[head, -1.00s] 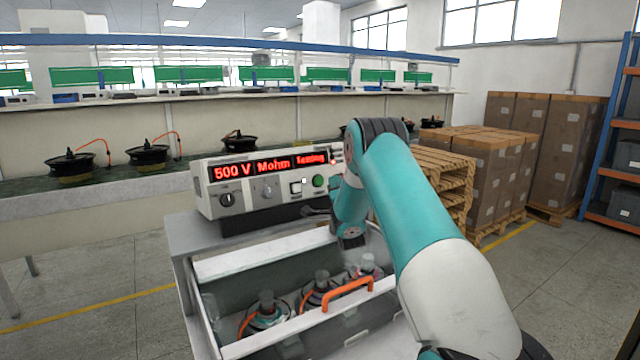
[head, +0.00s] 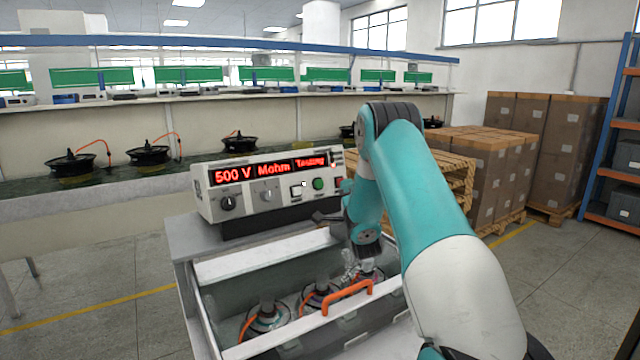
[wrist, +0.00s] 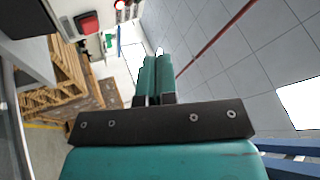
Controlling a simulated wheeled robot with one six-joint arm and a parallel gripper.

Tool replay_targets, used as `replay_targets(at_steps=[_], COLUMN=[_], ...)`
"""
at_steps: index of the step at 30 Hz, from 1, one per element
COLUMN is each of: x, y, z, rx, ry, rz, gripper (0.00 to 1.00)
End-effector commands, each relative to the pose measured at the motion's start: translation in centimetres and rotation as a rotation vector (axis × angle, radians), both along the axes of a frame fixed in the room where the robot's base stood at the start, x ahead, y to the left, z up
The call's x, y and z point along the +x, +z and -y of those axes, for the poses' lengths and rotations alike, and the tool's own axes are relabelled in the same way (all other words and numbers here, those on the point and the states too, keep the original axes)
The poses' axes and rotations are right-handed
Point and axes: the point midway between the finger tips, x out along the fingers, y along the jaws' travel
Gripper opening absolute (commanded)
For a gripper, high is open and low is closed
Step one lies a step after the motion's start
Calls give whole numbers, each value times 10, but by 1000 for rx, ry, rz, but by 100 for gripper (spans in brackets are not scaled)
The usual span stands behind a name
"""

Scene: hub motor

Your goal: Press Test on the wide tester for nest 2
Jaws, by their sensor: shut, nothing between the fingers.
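The wide tester (head: 262,218) stands on the bench, its red display (head: 270,168) reading "500 V", "Mohm" and "Testing". Its front has two knobs, a white square button (head: 296,191), a green round button (head: 318,184) and a red button (head: 339,184) at the right. My gripper (head: 322,218) is just in front of and below the buttons, apart from them and partly hidden by my arm. In the wrist view my gripper (wrist: 158,62) shows its teal fingers together, with nothing between them. Below stands a box (head: 215,330) with motors in its nests; the right one is partly hidden.
An orange handle (head: 347,296) is on the box's front edge. A pallet stack (head: 455,180) and cartons (head: 485,165) stand at the right. A long workbench (head: 60,205) with several black hub motors runs behind. Open floor lies at the left.

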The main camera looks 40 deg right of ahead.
Motion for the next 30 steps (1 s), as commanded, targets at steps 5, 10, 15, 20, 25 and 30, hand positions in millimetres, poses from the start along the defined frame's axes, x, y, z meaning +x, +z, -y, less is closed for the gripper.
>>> replay_targets(at_steps=[5, 10, 15, 20, 25, 30], x=[-15, -20, -20, -20, -20, -19], y=[4, 5, 5, 5, 5, 5], z=[-4, -5, -5, -5, -5, -5], rx=[1, 0, 0, 1, 1, 1], ry=[-1, 1, 0, 0, 0, 0], rz=[-1, -1, 0, -1, -1, -1], gripper=[0, 0, 0, 0, 0, 0])
